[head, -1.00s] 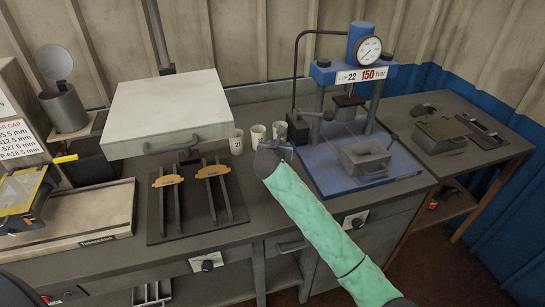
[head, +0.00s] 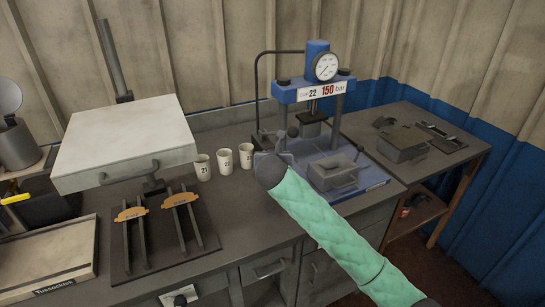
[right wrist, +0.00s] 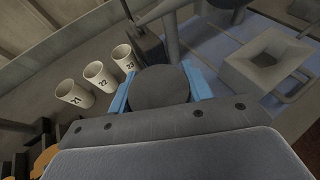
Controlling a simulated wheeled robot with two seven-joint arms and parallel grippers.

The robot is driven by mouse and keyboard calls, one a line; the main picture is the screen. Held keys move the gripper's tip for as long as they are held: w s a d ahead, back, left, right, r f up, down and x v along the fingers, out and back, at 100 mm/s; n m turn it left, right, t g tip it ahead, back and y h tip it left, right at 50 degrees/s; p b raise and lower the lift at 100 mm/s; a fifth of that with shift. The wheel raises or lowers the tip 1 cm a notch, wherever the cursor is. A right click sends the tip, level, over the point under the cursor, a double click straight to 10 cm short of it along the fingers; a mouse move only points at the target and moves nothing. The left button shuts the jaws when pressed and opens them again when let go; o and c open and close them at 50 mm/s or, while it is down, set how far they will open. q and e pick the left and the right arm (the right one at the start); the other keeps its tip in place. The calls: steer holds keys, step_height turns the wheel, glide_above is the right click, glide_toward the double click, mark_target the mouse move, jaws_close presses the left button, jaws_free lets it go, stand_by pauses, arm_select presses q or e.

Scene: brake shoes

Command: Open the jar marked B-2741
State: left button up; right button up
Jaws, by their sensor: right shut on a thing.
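My right gripper (right wrist: 159,90) has its two blue fingers closed on either side of a dark grey round-topped thing (right wrist: 160,87), which looks like a jar lid. In the head view my right gripper (head: 273,154) is over the bench, between the cups and the blue press; my own wrist hides most of what it holds. I cannot read the marking B-2741 in any view, so I cannot tell whether this is that jar. My left gripper is not in view.
White cups (head: 224,161) marked 21, 22 and 23 stand left of my gripper. The blue press (head: 325,95) and its grey block (head: 333,172) stand right. A rack with brake shoes (head: 181,199), a hinged plate (head: 125,140) and a metal can (head: 17,147) are further left.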

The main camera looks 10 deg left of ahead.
steer(key=c, duration=0.9)
steer(key=s+d+f, duration=0.1)
steer(key=s+d, duration=0.3)
steer(key=d, duration=0.6)
steer(key=s+d+f+m+h, duration=0.1)
steer(key=s+d, duration=0.4)
steer(key=d, duration=0.6)
steer(key=s+d+f, duration=0.3)
steer(key=s+d, duration=0.2)
steer(key=d, duration=0.6)
steer(key=shift+s+h, duration=0.25)
steer(key=shift+h, duration=0.05)
steer(key=w+a+n+g+y, duration=0.3)
steer(key=a+n+y, duration=0.3)
steer(key=a, duration=0.3)
steer(key=w+a+n+g+y, duration=0.3)
steer(key=a+n+y, duration=0.3)
steer(key=a, duration=0.3)
steer(key=shift+w+g, duration=0.2)
steer(key=shift+g, duration=0.3)
steer(key=shift+a, duration=0.1)
jaws_close()
